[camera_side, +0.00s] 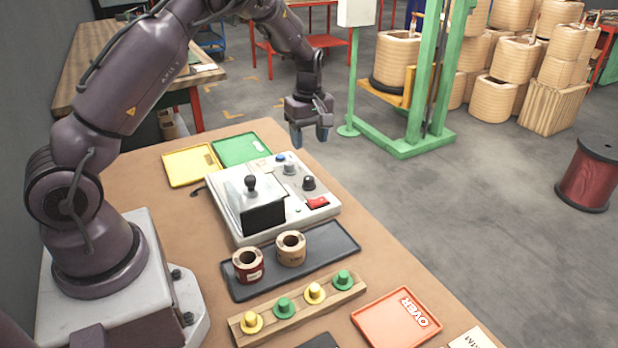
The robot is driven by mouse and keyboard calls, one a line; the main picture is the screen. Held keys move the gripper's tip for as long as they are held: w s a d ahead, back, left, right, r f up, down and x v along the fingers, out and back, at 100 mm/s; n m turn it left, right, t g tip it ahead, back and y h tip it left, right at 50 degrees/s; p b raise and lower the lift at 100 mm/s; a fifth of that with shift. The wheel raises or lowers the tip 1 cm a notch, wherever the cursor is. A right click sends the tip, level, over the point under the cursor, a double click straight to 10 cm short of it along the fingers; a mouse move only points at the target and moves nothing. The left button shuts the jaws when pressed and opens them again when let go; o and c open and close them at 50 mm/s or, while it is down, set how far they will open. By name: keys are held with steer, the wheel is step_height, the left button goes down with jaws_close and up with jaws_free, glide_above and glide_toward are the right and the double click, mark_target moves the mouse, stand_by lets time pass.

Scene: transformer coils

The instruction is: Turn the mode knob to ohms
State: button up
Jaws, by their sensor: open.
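A white tester box (232,213) stands on the brown table with a dark screen (263,218) at its front. On its right panel are a black knob (309,183), a grey knob (290,168), a blue button (281,157) and a red switch (317,202). A black ball-topped part (251,182) stands behind the screen. Which knob sets the mode, and where it points, are too small to tell. My gripper (310,139) is open and empty, fingers down, in the air above and beyond the panel, touching nothing.
Yellow (190,165) and green (240,148) trays lie behind the tester. In front are a dark tray (333,247) with two coils, a wooden rack (298,312) of yellow and green pegs, and a red "OVER" tray (375,320). Air around my gripper is clear.

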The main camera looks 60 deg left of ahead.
mark_target(309, 177)
step_height(309, 177, down, 12)
steer(key=shift+r, duration=0.25)
steer(key=shift+c, duration=0.2)
steer(key=c, duration=0.9)
